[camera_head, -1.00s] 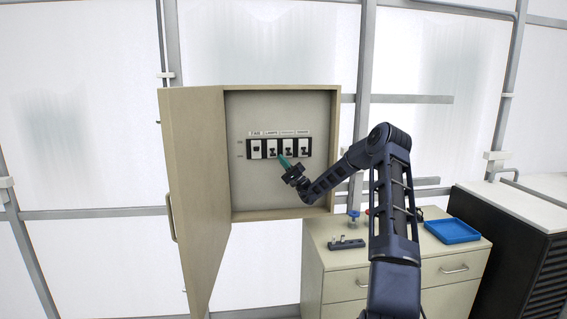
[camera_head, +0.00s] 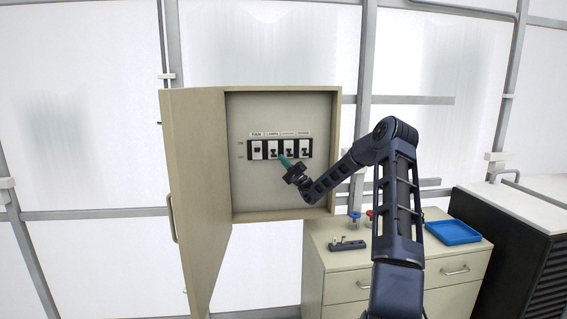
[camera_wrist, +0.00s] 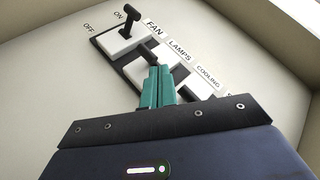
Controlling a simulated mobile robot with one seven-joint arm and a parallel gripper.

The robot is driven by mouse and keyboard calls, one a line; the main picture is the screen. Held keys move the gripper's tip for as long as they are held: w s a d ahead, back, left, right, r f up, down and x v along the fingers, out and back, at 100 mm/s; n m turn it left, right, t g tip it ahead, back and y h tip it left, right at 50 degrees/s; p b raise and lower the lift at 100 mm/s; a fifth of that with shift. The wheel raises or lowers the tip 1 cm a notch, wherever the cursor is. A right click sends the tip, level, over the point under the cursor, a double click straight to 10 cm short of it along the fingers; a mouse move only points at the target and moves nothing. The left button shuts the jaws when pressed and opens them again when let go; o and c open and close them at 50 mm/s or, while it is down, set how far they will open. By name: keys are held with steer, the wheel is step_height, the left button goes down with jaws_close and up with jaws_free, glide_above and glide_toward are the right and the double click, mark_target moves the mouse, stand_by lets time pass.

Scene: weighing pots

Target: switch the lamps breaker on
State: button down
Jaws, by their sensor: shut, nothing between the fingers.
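The breaker panel (camera_head: 281,149) is a dark strip with several white switches inside the open cabinet. The lamps breaker (camera_head: 274,149) is second from the left; in the wrist view its white plate (camera_wrist: 160,67) lies under the LAMPS label. My gripper (camera_head: 284,161) has teal fingers, shut and empty, just below the lamps breaker. In the wrist view the fingertips (camera_wrist: 158,72) are close to the lever; contact is unclear.
The fan breaker's dark lever (camera_wrist: 129,25) stands just left of the fingers. The cabinet door (camera_head: 195,200) hangs open at left. A drawer unit (camera_head: 335,268) below holds a blue tray (camera_head: 453,233) and a small dark rack (camera_head: 347,244).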

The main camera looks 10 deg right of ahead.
steer(key=shift+s+r+m+t+h, duration=0.2)
steer(key=shift+m+t+h, duration=0.1)
steer(key=shift+m+h, duration=0.2)
steer(key=s+d+m+h, duration=0.6)
steer(key=s+m, duration=0.1)
steer(key=s, duration=0.2)
steer(key=shift+s+d+r+h, duration=0.15)
steer(key=shift+d+r+h, duration=0.05)
steer(key=shift+h, duration=0.2)
stand_by(0.6)
